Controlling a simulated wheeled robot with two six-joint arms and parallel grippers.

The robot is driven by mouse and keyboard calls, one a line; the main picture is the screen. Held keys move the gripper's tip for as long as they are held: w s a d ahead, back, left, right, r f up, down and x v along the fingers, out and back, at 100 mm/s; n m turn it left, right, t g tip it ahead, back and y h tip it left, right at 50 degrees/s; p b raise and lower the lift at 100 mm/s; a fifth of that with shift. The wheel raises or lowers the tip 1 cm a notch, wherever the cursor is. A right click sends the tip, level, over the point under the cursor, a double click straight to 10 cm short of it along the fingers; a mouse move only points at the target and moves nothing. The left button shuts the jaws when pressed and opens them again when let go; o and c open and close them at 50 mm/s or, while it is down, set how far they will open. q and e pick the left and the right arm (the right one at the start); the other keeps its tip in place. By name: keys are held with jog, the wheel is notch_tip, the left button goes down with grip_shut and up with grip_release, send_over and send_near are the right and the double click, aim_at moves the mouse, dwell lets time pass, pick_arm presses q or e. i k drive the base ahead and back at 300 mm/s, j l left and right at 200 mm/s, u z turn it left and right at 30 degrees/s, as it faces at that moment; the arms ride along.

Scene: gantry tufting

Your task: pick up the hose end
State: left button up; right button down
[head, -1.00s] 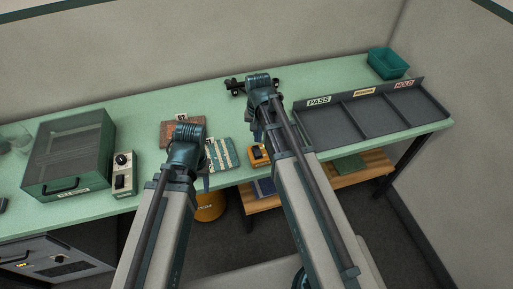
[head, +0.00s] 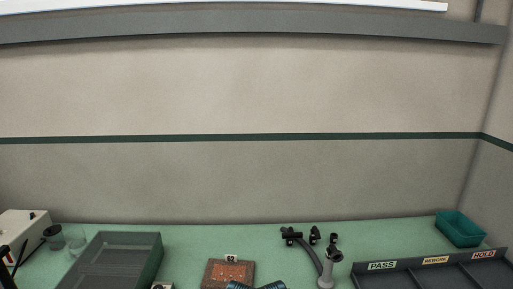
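A dark grey curved hose (head: 312,257) is at the bottom of the head view, right of centre, near the back of the green bench. It runs down from a black fitting (head: 291,237) to a light grey nozzle-like piece (head: 325,281) with a black part on top. Which end is the hose end I cannot tell for sure. Only the teal ribbed tops of my arms show at the bottom edge, left of the hose. Neither gripper's fingers show.
Black clips (head: 315,236) stand beside the hose. A brown board (head: 230,273) lies left of it. A dark sorting tray (head: 430,270) marked PASS, REWORK and HOLD and a teal bin (head: 460,229) are at right. A green-grey case (head: 118,262) is at left.

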aim_at(325, 281)
jog(key=i+l, duration=0.1)
jog(key=i, duration=0.35)
jog(key=z, duration=2.15)
jog(key=k+j, duration=0.15)
jog(key=k, duration=0.5)
